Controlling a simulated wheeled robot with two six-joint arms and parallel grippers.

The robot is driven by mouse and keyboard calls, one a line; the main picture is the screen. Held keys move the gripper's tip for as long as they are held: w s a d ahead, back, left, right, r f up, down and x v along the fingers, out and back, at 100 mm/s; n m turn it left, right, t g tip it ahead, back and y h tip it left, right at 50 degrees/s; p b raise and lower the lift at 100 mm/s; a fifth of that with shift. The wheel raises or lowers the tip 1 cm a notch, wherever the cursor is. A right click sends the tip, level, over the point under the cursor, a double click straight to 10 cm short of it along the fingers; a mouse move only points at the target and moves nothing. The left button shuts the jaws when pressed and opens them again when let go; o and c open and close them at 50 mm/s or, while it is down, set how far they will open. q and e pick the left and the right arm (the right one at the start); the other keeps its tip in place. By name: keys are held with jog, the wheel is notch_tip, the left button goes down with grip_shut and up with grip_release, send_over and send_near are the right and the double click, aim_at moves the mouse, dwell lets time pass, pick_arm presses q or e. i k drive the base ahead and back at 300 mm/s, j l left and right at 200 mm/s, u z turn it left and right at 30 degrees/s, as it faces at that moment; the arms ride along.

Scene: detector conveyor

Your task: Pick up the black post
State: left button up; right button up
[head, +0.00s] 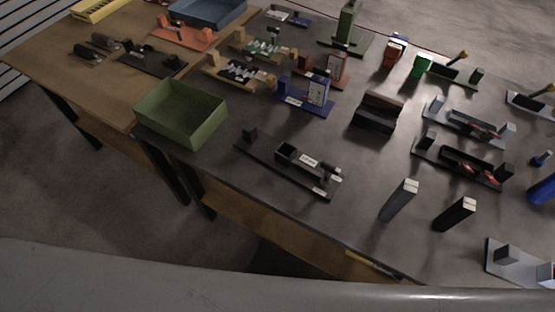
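The black post (455,215) stands upright on the dark table near its front edge, right of centre in the head view. Its top is pale and its side is black. A similar grey post (398,202) stands a short way to its left, apart from it. Neither of my grippers shows in the head view, and nothing touches the black post.
A long black fixture (290,166) lies left of the posts, beside a green bin (182,113). Another black fixture (458,164) lies behind the black post. A pale fixture (520,264) is at the front right. Table around both posts is bare.

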aim_at(465, 207)
jog(key=z, duration=1.5)
